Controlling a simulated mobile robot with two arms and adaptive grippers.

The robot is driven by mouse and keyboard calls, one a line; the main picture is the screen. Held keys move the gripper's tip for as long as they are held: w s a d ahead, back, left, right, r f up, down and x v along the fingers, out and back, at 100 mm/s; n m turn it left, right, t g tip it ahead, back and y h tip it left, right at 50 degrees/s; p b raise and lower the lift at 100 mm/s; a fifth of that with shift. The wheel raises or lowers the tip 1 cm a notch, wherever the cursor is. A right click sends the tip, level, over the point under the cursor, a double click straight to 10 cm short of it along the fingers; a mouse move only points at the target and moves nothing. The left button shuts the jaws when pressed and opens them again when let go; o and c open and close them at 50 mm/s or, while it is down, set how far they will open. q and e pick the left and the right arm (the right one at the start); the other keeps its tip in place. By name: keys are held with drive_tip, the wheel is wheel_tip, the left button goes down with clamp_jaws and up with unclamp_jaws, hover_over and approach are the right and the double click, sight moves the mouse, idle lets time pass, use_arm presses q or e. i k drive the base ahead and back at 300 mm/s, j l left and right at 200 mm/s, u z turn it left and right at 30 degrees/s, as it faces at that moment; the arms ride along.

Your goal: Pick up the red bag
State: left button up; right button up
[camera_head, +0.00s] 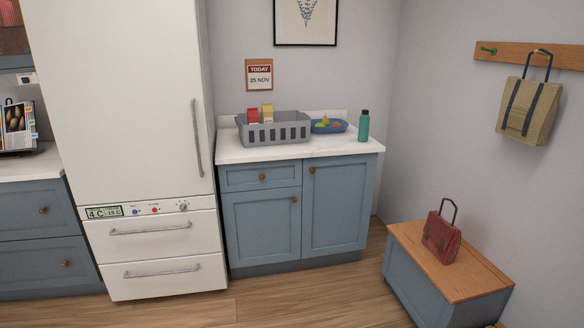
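The red bag (441,238) stands upright on the wooden top of a low blue bench at the lower right in the head view. It has a dark handle (449,204) that sticks up above it. Two small fastenings show on its front. Neither of my grippers shows in this view, and nothing is touching the bag except the bench top.
The bench (478,280) has free top around the bag. An olive bag (530,110) hangs from a wall rail (510,53). A counter (300,150) holds a grey basket (273,133), blue bowl (328,126) and teal bottle (363,127). A white fridge (125,110) stands left. The wooden floor (300,300) is clear.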

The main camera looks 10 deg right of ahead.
sight(443, 239)
drive_tip(key=i+z, duration=0.2)
drive_tip(key=i, duration=0.45)
drive_tip(key=i+z, duration=0.15)
drive_tip(key=i, duration=0.55)
drive_tip(key=i+j+z, duration=0.2)
drive_tip(key=i, duration=0.45)
